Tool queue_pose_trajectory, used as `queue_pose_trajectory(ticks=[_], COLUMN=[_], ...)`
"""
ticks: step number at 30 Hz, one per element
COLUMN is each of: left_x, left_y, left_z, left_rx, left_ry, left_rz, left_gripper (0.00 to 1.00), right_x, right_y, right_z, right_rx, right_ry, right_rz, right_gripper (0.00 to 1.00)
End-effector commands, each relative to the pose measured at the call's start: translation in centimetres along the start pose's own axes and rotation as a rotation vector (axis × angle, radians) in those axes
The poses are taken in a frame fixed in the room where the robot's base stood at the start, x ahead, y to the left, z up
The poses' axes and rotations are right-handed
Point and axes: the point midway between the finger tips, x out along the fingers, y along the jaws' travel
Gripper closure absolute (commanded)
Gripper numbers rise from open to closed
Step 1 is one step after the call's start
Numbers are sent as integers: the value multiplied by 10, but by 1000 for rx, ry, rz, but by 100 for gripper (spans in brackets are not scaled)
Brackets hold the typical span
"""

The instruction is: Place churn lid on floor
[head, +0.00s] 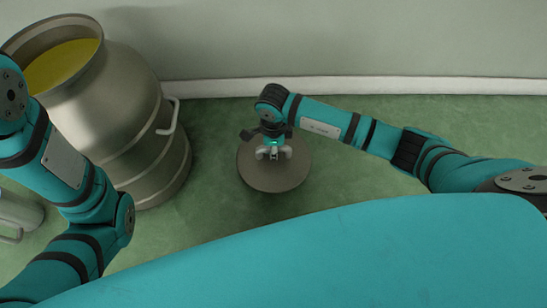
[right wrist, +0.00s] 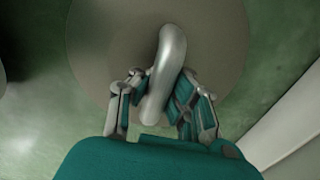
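The churn lid (head: 274,180) is a round grey-brown disc that appears to lie flat on the green floor (head: 370,180), right of the churn. In the right wrist view the lid (right wrist: 100,55) fills the upper middle, with its pale curved handle (right wrist: 168,65) standing up toward the camera. My right gripper (head: 273,153) is above the lid's middle. In the right wrist view its fingers (right wrist: 161,98) are spread on both sides of the handle, with a gap visible on the left. My left arm shows at the left, but its gripper is out of the frame.
A large metal churn (head: 130,110), uncovered and with yellow-green oil (head: 62,65) inside, stands at the left. Its side handle (head: 172,115) points toward the lid. A white skirting board (head: 430,86) runs behind. The floor right of the lid is clear.

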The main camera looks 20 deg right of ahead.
Motion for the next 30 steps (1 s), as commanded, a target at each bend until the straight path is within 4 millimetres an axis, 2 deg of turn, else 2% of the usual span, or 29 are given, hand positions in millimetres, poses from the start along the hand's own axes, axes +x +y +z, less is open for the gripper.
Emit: queue_pose_trajectory(ticks=[10,23,30], left_x=[-33,-34,-34], left_y=[7,7,7], left_z=[-12,-12,-12], left_rx=[0,-1,0], left_ry=[1,-1,-1], left_rz=[1,0,0], left_gripper=[60,60,60], right_x=[35,38,37], right_y=[0,0,0], right_z=[0,0,0], right_rx=[0,0,0], right_ry=[-2,0,1], right_rz=[0,-1,1], right_gripper=[100,100,69])
